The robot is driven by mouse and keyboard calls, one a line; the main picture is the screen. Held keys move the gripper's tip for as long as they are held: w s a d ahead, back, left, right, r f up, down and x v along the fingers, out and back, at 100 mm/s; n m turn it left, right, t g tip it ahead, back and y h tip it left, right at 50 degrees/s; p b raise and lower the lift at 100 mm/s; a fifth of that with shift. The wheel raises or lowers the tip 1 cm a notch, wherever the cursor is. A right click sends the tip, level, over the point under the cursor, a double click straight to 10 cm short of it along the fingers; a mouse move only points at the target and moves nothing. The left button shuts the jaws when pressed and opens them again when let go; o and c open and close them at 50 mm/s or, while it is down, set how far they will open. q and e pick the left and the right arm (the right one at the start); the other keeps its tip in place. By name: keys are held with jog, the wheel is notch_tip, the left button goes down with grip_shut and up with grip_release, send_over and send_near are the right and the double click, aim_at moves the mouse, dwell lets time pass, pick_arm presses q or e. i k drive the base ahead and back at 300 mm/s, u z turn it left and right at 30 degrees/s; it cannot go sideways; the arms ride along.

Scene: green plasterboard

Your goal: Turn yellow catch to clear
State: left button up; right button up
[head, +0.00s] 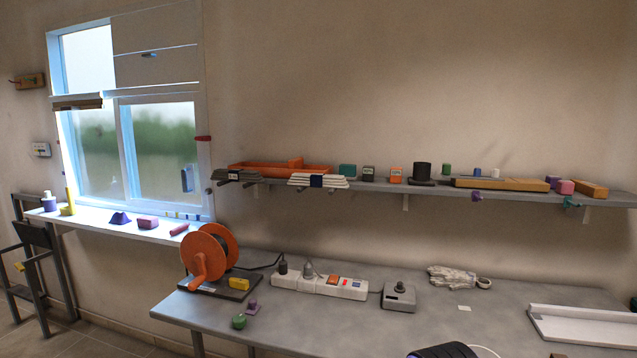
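An orange cable reel (209,256) stands on a dark base at the left end of the grey table. A small yellow block-shaped part (239,284) sits on the base, right of the reel; it may be the yellow catch. Another small yellow piece (19,266) shows on the dark metal frame at the far left. I cannot tell for certain which is the catch, or how it is turned. Neither gripper is in view.
The grey table (300,325) also bears a power strip (318,287), a grey box with a knob (398,297), gloves (453,277) and a white tray (585,325). A green piece (239,321) lies near the front edge. A loaded shelf (420,188) runs above.

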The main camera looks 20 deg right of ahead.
aim_at(243, 285)
jog(key=u, duration=1.35)
jog(key=i, duration=2.25)
jog(key=z, duration=2)
